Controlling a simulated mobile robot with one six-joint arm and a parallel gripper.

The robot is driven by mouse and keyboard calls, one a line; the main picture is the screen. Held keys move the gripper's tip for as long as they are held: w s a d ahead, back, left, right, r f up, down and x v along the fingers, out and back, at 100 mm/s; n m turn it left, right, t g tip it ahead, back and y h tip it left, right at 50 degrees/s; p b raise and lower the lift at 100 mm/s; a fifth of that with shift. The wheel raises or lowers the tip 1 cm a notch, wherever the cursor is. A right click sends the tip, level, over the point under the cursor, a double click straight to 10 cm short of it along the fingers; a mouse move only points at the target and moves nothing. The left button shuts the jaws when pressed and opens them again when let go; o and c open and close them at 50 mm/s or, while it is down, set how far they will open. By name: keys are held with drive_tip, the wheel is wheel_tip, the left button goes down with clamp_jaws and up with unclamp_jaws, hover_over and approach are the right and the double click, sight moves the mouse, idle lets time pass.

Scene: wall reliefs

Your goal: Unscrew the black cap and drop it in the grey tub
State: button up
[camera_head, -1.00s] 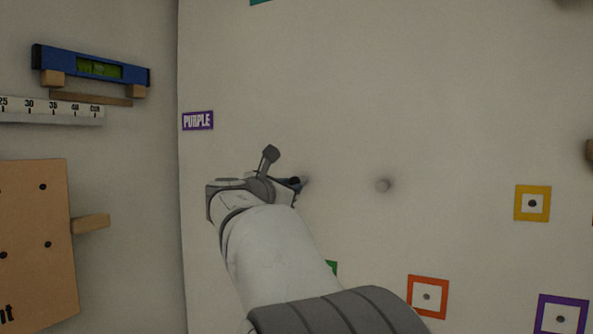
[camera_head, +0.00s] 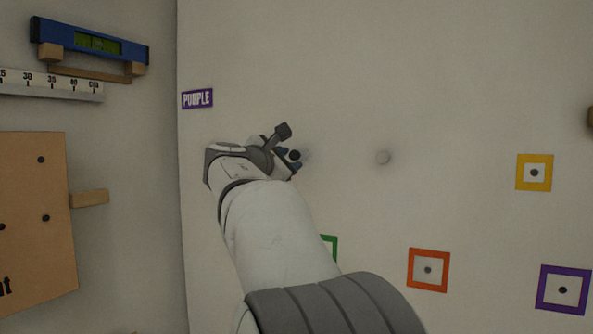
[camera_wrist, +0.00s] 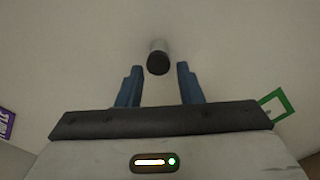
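The black cap (camera_wrist: 158,63) shows in the wrist view as a dark round end on a pale stub that stands out from the wall. My gripper (camera_wrist: 158,68) is open, with its two blue fingers apart. The cap lies between the lines of the fingers, at about fingertip level, with a gap on each side. In the head view my gripper (camera_head: 291,160) is at the wall, and a small dark spot between the fingers looks like the cap (camera_head: 295,155). The grey tub is not in view.
A purple label (camera_head: 197,98) and a wooden block (camera_head: 90,198) are at left.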

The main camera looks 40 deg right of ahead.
drive_tip(key=shift+m, duration=0.3)
drive_tip(key=m+b, duration=0.2)
drive_tip(key=m, duration=0.1)
drive_tip(key=m+b, duration=0.3)
drive_tip(key=m, duration=0.1)
drive_tip(key=m+b, duration=0.2)
drive_tip(key=m, duration=0.1)
drive_tip(key=shift+w+a+r+m+b, duration=0.1)
drive_tip(key=shift+w+r+m+b, duration=0.1)
drive_tip(key=shift+r+m+b, duration=0.15)
drive_tip(key=shift+m+b, duration=1)
drive_tip(key=shift+m, duration=0.25)
drive_tip(key=shift+r+m, duration=0.25)
drive_tip(key=shift+m, duration=0.85)
drive_tip(key=shift+c, duration=0.2)
